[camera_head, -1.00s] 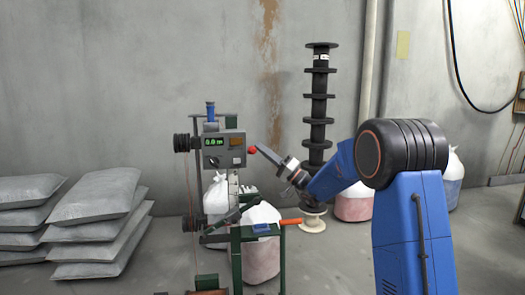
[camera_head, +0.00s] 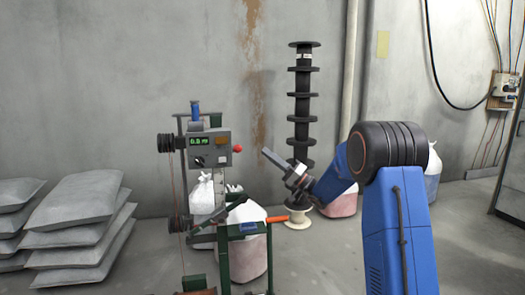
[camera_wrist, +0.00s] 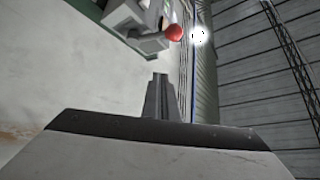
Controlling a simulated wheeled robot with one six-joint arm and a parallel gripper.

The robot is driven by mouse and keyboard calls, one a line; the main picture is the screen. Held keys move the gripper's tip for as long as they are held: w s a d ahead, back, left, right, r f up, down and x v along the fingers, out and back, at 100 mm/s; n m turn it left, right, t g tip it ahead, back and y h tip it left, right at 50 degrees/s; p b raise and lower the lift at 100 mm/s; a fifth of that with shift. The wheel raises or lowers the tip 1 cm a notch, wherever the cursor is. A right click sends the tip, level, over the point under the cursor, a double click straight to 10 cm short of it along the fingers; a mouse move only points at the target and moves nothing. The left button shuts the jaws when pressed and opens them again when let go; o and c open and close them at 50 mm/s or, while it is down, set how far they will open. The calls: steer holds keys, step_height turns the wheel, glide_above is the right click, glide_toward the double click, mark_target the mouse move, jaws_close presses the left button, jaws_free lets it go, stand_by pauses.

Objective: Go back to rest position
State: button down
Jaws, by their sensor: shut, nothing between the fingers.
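My gripper (camera_head: 267,153) is at the end of my blue arm, in the middle of the head view. It points up and to the left, with its fingers together and nothing between them. In the wrist view the closed fingers (camera_wrist: 159,78) show in the middle. The winding machine (camera_head: 210,150), with a green display and a red knob (camera_head: 237,148), stands to the left of my gripper, with a gap between them. The red knob also shows at the top of the wrist view (camera_wrist: 173,32).
A stack of black spools (camera_head: 303,105) stands behind my gripper near the wall. Grey sacks (camera_head: 75,230) are piled at the left. White-and-red bags stand behind the machine (camera_head: 247,250) and behind my arm (camera_head: 342,205).

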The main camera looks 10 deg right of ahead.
steer(key=shift+d+f, duration=0.15)
steer(key=shift+f, duration=0.05)
